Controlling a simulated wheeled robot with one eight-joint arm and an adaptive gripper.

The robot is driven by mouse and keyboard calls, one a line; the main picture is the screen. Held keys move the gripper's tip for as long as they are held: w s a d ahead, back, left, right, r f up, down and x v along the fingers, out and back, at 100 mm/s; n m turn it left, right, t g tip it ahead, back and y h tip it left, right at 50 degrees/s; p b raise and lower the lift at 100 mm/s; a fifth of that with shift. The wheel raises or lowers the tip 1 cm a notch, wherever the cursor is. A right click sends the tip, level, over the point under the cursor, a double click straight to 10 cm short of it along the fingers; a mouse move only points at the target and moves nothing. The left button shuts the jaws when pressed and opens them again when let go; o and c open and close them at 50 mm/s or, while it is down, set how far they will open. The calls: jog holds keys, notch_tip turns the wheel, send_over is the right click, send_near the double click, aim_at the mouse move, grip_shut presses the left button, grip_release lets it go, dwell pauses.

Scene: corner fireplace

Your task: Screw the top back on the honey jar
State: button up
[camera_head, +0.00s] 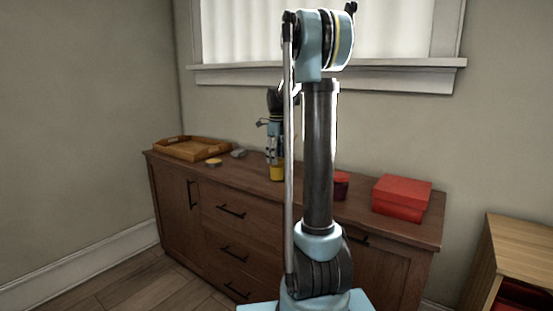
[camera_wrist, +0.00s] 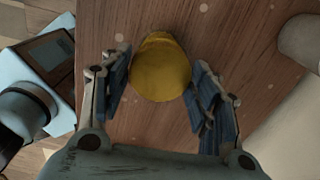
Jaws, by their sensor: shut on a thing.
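My gripper (camera_head: 275,163) points down over the middle of the dark wooden dresser. Its blue-padded fingers (camera_wrist: 158,88) are on either side of a smooth, rounded yellow thing (camera_wrist: 160,68), and it is shut on it. In the head view this yellow thing (camera_head: 277,173) looks like a short upright cylinder at the dresser top. It appears to be the honey jar; I cannot tell whether a separate top sits on it. A small, flat, tan-yellow disc (camera_head: 213,162) lies to its left and may be the top.
The dresser top (camera_head: 240,174) also holds a wooden tray (camera_head: 192,147) at the far left, a small grey thing (camera_head: 238,153), a dark red container (camera_head: 341,185) and a red box (camera_head: 401,196) at the right. A window sill (camera_head: 400,75) is behind. My arm hides part of the dresser.

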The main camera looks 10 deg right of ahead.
jog(key=shift+m, duration=1.5)
jog(key=shift+m, duration=1.5)
jog(key=o, duration=1.2)
jog(key=o, duration=0.3)
